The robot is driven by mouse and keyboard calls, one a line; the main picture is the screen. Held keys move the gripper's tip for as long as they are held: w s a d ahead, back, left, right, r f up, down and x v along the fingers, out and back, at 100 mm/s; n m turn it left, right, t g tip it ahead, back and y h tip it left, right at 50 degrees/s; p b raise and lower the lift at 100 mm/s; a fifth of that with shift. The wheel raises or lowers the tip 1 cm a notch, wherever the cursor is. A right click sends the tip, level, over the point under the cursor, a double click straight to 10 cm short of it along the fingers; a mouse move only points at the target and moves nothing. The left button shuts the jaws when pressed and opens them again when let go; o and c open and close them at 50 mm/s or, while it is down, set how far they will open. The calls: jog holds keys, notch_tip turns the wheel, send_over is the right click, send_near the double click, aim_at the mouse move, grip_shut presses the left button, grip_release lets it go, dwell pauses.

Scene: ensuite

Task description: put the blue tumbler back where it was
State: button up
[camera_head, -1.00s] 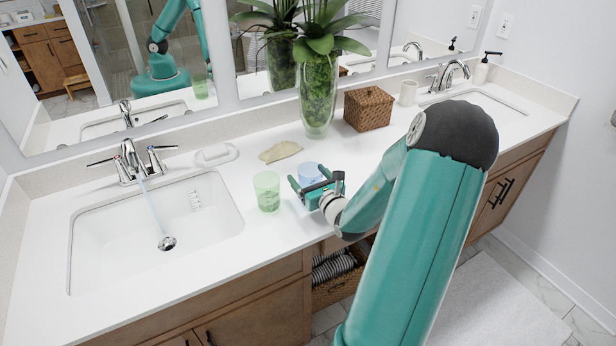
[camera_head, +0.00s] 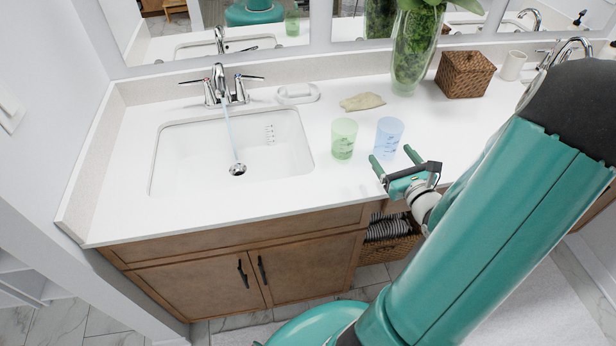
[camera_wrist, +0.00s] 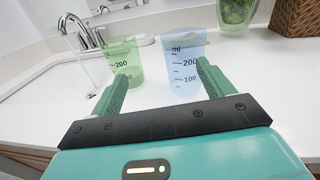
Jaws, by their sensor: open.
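The blue tumbler (camera_head: 389,137) stands upright on the white counter, just right of a green tumbler (camera_head: 343,139). My gripper (camera_head: 391,160) is open and empty at the counter's front edge, in front of the blue tumbler and apart from it. In the wrist view the blue tumbler (camera_wrist: 182,68) stands beyond the fingers, behind the right fingertip, with measuring marks on its side. The green tumbler (camera_wrist: 123,62) is beyond the left fingertip there. The gap between my fingertips (camera_wrist: 160,75) holds nothing.
Water runs from the faucet (camera_head: 225,88) into the left sink (camera_head: 200,155). A tan sponge-like piece (camera_head: 362,102), a white handle-shaped item (camera_head: 298,94), a glass plant vase (camera_head: 412,55) and a wicker box (camera_head: 464,75) stand behind the tumblers. Counter right of the blue tumbler is clear.

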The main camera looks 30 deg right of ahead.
jog(key=w+a+r+n+g+y, duration=0.2)
jog(key=w+a+n+y, duration=0.1)
jog(key=a+n+y, duration=0.4)
jog(key=w+a+r+n+g+y, duration=0.1)
jog(key=w+a+r+n+y, duration=0.3)
jog(key=a, duration=0.6)
jog(key=s+a+n+g+y, duration=0.2)
jog(key=s+a+n+g, duration=0.3)
jog(key=a+n+g, duration=0.45)
jog(key=s+a+r+n+g+h, duration=0.15)
jog(key=s+a+n+h, duration=0.25)
jog(key=s+a+n, duration=0.4)
notch_tip(320, 180, up, 7)
jog(key=d+n+t+h, duration=0.2)
jog(key=n+h, duration=0.3)
jog(key=n, duration=0.4)
jog(key=shift+s+d+r+h, duration=0.15)
jog(key=shift+d+h, duration=0.1)
jog(key=shift+h, duration=0.05)
jog(key=shift+c, duration=0.2)
